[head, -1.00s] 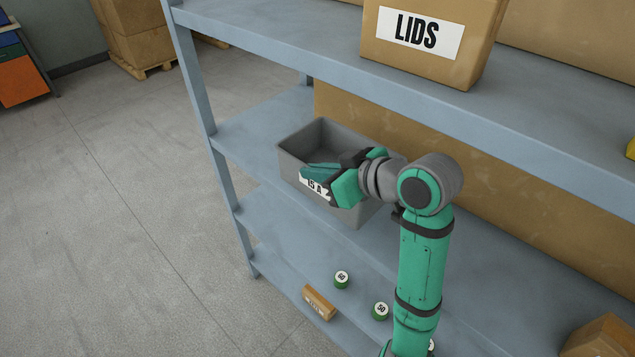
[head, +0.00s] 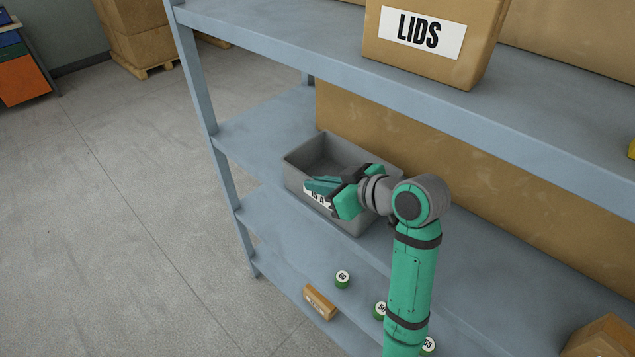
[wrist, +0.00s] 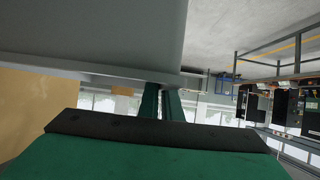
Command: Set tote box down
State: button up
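The tote box (head: 347,217) is a grey open bin at the middle shelf (head: 265,128), near its left end. It looks empty where I can see inside, and a white label on its front is partly covered by my gripper. My gripper (head: 322,187) is at the front wall of the tote box, its fingers close together and shut on it. In the wrist view, my fingers (wrist: 163,103) meet the grey side of the tote box (wrist: 95,35). I cannot tell whether the box's underside touches the shelf.
A carton marked LIDS (head: 425,45) stands on the upper shelf (head: 290,45). A long cardboard box (head: 480,185) lies behind the tote box. The lower shelf holds small green-sided round items (head: 342,279) and a small brown block (head: 320,302). Open floor (head: 100,220) lies left.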

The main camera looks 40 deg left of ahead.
jog(key=o, duration=0.3)
jog(key=shift+r, duration=0.15)
jog(key=v, duration=1.2)
